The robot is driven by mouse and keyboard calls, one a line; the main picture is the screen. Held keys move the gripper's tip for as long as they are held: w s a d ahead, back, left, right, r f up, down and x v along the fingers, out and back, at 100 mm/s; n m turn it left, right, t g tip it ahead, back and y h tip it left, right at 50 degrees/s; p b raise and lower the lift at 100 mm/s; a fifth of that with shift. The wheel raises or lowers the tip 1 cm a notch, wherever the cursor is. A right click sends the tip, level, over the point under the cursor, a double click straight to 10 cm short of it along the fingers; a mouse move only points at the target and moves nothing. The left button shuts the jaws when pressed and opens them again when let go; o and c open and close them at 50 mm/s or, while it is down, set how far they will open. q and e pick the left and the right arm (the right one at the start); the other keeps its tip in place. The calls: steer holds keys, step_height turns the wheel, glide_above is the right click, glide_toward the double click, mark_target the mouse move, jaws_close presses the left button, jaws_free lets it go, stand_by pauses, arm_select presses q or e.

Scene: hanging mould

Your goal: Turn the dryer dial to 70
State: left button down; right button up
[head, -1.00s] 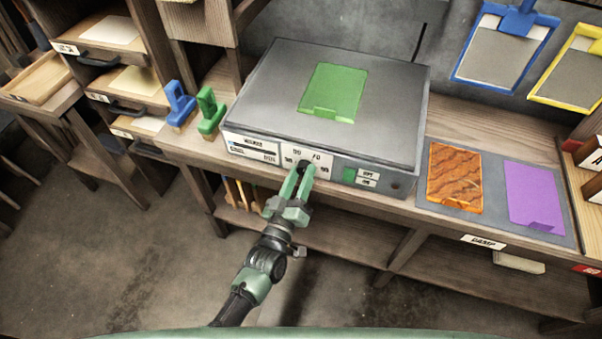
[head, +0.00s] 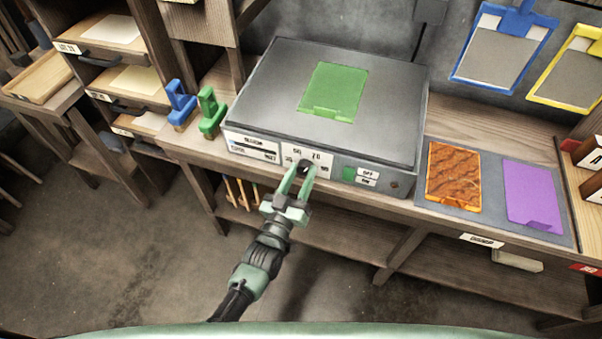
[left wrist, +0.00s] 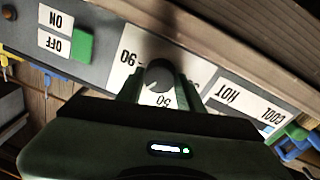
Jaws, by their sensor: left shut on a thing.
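The dryer (head: 390,130) is a grey box on the workbench with a flat top. Its dark round dial (left wrist: 159,74) sits on a white number plate (head: 317,157) on the front face. My left gripper (head: 303,172) has its two green fingers on either side of the dial and is shut on it. In the left wrist view the fingers also flank the dial, and the upside-down label 90 shows beside it. The dial's pointer is too small to read, and the fingers cover part of the plate. My right gripper is not in view.
A green sheet (head: 333,92) lies on the dryer top. A green switch (head: 349,173) sits right of the dial, beside OFF and ON labels. Blue (head: 180,102) and green (head: 210,110) handled tools stand left of the dryer. Orange (head: 454,177) and purple (head: 534,197) pieces lie on a mat at right.

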arm_select(q)
steer(key=shift+f, duration=0.15)
steer(key=c, duration=0.9)
jaws_free()
steer(key=r+b+v, duration=0.1)
steer(key=v, duration=0.7)
steer(key=shift+f, duration=0.35)
